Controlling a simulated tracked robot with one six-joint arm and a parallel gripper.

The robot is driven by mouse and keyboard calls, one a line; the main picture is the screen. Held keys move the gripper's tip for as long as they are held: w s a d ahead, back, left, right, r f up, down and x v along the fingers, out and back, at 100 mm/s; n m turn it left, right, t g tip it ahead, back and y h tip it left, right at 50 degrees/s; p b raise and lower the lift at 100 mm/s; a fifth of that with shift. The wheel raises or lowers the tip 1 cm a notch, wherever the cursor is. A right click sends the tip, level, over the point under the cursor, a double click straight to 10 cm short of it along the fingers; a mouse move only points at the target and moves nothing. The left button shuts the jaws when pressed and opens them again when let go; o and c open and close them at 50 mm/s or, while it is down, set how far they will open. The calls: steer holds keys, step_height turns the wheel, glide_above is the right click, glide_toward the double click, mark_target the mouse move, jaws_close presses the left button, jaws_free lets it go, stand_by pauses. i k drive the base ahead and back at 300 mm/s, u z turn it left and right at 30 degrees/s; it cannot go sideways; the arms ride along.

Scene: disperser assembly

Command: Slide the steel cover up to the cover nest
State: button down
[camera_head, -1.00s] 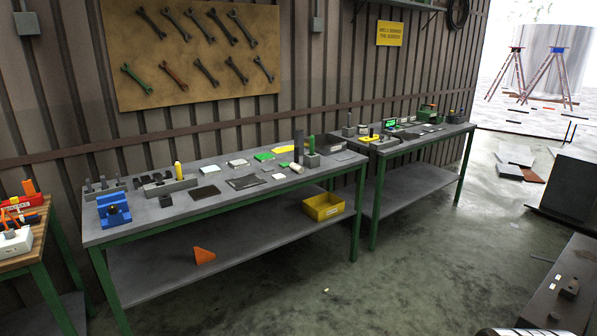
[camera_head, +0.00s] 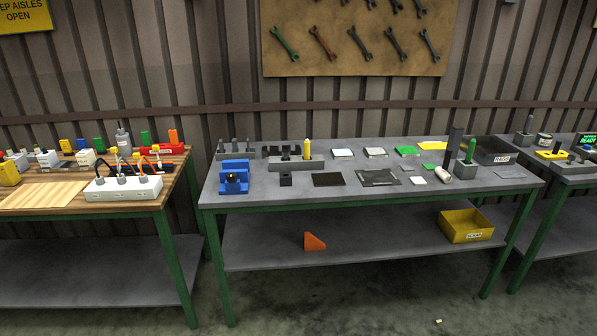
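My gripper is not in view. The grey bench (camera_head: 300,203) in the middle carries several small parts. A dark grey flat plate with a lighter outline (camera_head: 378,177) lies near its middle, and a dark brown-black flat plate (camera_head: 328,180) lies left of it. A thin grey plate (camera_head: 510,172) lies at the right end. Which of these is the steel cover or the cover nest I cannot tell at this size. A blue fixture (camera_head: 234,178) stands at the left end, and a grey block with a yellow upright piece (camera_head: 308,150) stands right of it.
A wooden bench (camera_head: 40,196) with a white block (camera_head: 124,188) stands left. The lower shelf holds a yellow bin (camera_head: 466,226) and an orange wedge (camera_head: 314,242).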

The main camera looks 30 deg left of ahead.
mark_target(323, 179)
steer(key=u, duration=0.25)
steer(key=i, duration=0.8)
steer(key=u, duration=0.6)
steer(key=i, duration=0.65)
steer(key=u, duration=0.85)
steer(key=i, duration=0.55)
steer(key=u, duration=0.95)
steer(key=i, duration=1.05)
steer(key=u, duration=0.45)
